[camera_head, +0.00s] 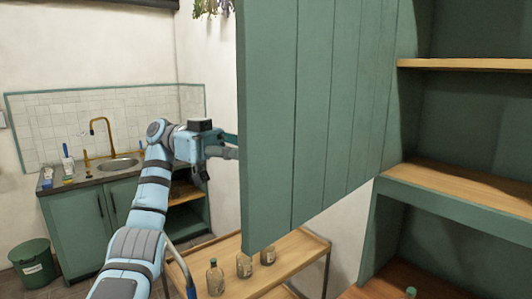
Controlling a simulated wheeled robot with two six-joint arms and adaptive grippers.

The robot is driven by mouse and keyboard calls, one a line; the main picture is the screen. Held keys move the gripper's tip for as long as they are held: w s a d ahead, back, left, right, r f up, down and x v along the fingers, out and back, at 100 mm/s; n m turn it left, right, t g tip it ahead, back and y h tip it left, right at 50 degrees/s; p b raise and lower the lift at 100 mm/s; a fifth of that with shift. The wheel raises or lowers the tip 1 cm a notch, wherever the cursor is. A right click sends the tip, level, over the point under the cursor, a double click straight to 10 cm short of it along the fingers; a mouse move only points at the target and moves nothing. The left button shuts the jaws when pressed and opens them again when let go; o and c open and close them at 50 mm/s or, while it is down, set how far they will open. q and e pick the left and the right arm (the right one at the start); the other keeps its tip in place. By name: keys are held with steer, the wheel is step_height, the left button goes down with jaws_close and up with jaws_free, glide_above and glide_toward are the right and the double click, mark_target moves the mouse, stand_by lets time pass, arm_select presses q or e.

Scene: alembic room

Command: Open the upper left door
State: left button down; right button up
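The green plank door (320,100) fills the middle of the view. It stands swung out from the green cabinet on the right, whose open shelves (465,64) show. My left arm comes in from the lower left. My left gripper (230,146) is at the door's free left edge, partly behind the door. Its fingertips are hidden, so I cannot tell whether they touch or hold anything. No handle shows on the visible face of the door. My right gripper is not in view.
A wooden trolley (285,262) with a bottle (215,278) and jars (244,264) stands below the door. Behind my arm are a sink counter (95,178) with a brass tap (98,130) and a green bin (33,262). The visible upper shelves look empty.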

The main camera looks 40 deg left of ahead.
arm_select(q)
steer(key=c, duration=1.7)
jaws_free()
steer(key=shift+a, duration=0.1)
steer(key=shift+o, duration=0.2)
